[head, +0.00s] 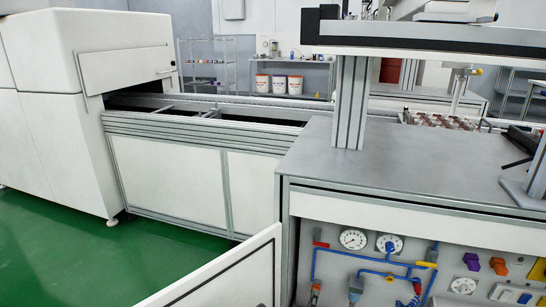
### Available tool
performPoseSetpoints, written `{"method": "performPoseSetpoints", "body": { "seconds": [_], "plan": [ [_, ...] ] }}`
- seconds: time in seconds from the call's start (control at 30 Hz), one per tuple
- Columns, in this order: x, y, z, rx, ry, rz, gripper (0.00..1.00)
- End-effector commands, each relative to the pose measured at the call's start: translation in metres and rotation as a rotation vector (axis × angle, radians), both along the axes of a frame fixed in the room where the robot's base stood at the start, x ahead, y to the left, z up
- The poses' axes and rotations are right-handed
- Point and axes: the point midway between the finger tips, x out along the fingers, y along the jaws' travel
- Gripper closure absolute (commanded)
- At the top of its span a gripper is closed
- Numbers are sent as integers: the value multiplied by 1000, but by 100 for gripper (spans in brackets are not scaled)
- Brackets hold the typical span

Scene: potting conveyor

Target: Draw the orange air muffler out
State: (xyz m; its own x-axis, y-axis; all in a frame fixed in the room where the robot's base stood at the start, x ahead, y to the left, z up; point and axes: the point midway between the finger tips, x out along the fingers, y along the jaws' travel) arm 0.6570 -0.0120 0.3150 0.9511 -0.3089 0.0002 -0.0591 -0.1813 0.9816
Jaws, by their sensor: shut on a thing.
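My gripper is not in this view, so what it holds cannot be seen. Below the grey bench top, a pneumatic panel (395,243) shows at the lower right. An orange block-like part (499,265) sits on its right side, and an orange-yellow part (538,270) is cut by the right edge. A small orange-red part (315,291) shows low at the left of the panel. I cannot tell which, if any, of these is the orange air muffler.
Blue tubing (370,256) and round gauges (353,239) sit on the panel. A white door (235,275) stands open in front, left of the panel. The bench top (410,165) overhangs it. A conveyor (195,135) runs behind; green floor (85,260) is clear at left.

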Motion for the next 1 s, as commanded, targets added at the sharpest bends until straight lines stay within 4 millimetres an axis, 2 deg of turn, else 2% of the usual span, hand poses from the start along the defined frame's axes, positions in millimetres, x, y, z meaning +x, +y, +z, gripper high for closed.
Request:
{"method": "performPoseSetpoints", "body": {
  "seconds": [0.2, 0.57, 1.0],
  "plan": [
    [0, 0, 0, -132, 43, 0, 100],
    [-1, 0, 0, -134, 44, -1, 100],
    [-15, 5, 0, -132, 43, 1, 100]
  ]
}}
